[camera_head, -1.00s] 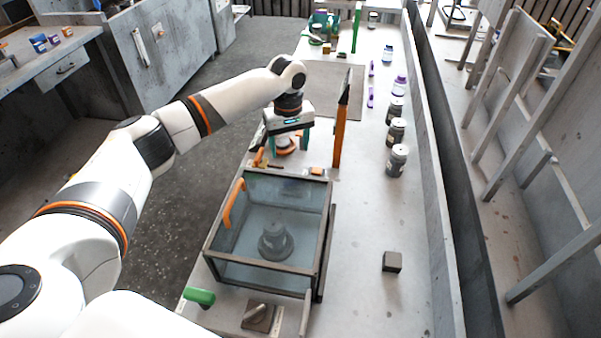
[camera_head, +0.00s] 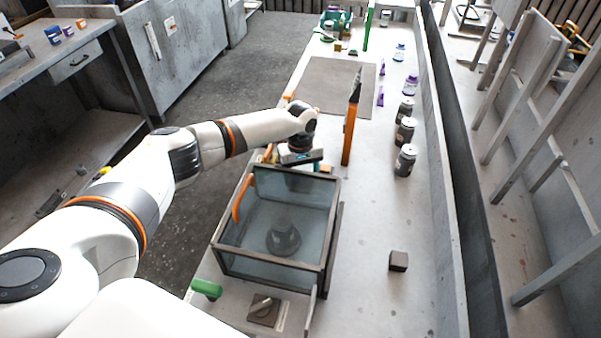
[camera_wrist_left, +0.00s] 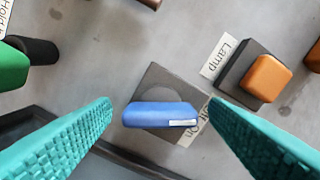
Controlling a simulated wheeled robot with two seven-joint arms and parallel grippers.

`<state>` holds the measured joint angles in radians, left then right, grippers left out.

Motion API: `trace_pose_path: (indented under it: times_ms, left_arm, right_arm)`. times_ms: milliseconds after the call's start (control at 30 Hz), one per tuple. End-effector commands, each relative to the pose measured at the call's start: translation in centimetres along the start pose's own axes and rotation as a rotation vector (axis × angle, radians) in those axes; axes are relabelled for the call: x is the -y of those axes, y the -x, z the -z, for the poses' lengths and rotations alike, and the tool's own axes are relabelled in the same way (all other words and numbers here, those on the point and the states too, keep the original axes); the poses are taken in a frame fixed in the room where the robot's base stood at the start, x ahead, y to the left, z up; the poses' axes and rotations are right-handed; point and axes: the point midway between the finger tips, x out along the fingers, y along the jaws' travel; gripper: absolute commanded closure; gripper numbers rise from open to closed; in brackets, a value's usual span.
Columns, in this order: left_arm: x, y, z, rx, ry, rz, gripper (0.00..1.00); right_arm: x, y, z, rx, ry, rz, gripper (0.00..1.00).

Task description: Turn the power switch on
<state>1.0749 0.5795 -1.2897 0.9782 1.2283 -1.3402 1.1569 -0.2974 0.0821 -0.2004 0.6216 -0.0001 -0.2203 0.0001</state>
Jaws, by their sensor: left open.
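In the left wrist view the switch is a blue bar-shaped knob (camera_wrist_left: 160,115) on a grey square plate (camera_wrist_left: 178,82). A partly hidden label reading "On" (camera_wrist_left: 198,122) lies beside it. My left gripper (camera_wrist_left: 160,104) is open, with one teal finger on each side of the knob; I cannot tell whether either touches it. My right gripper is not in view.
An orange button (camera_wrist_left: 267,78) labelled "Lamp" is close to the right finger. A green handle (camera_wrist_left: 12,66) is at the left. The glass box (camera_head: 330,232) stands on the bench in front of the gripper. An upright orange-handled tool (camera_head: 348,140) stands right of it.

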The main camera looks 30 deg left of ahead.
Motion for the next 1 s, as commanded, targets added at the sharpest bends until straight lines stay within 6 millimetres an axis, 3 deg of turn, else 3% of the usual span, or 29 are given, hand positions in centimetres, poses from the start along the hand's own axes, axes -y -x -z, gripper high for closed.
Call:
trace_pose_path:
  times_ms: [167,467,767,1000]
  left_arm:
    - [0.0,0.0,0.0,-0.001,0.000,0.000,0.31]
    - [0.0,0.0,0.0,-0.001,0.000,0.000,0.76]
    - [0.0,0.1,0.1,-0.003,-0.041,-0.001,0.76]
    - [0.0,0.2,0.2,-0.005,-0.182,0.000,0.76]
  right_arm:
    - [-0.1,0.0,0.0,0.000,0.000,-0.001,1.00]
    - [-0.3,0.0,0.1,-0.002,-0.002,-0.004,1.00]
    - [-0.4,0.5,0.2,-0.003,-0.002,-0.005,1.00]
    - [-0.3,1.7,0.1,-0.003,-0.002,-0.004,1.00]
